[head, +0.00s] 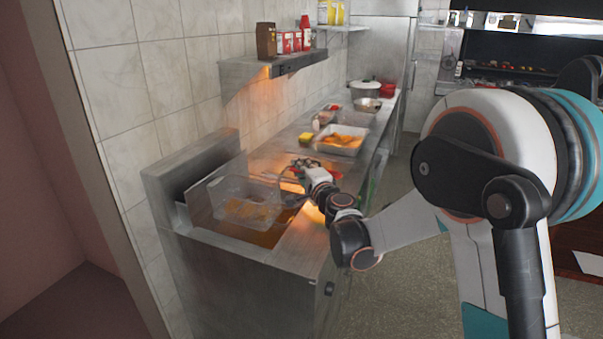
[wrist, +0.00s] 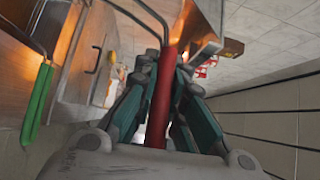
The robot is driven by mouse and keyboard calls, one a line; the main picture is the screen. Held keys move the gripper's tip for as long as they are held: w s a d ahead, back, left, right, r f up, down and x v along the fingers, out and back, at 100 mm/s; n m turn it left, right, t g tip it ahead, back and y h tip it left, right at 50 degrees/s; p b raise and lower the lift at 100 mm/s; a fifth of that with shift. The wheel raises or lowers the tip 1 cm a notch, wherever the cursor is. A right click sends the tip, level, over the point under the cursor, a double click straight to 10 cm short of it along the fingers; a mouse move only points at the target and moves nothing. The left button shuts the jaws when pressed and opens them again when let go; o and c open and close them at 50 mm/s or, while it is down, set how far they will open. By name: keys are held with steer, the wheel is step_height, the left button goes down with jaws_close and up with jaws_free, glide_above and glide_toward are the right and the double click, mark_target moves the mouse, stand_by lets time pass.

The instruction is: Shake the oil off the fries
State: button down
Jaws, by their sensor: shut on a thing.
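A wire fry basket (head: 238,188) hangs over the fryer (head: 215,240) at the left end of the counter. Golden pieces that look like fries (head: 248,212) show through its mesh, above amber oil. My gripper (head: 304,170) is to the right of the basket. In the wrist view my gripper (wrist: 170,62) is shut around the basket's red handle (wrist: 162,100), with fingers on both sides. The head view is too small to show clearly whether the basket's bottom clears the oil.
A green handle (wrist: 37,100) hangs at left in the wrist view. A tray of orange food (head: 342,140) and a yellow item (head: 306,139) stand farther along the counter. A shelf (head: 285,66) with bottles and boxes juts from the tiled wall above.

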steer(key=shift+r, duration=0.1)
steer(key=shift+r+p, duration=1.4)
steer(key=shift+r, duration=0.9)
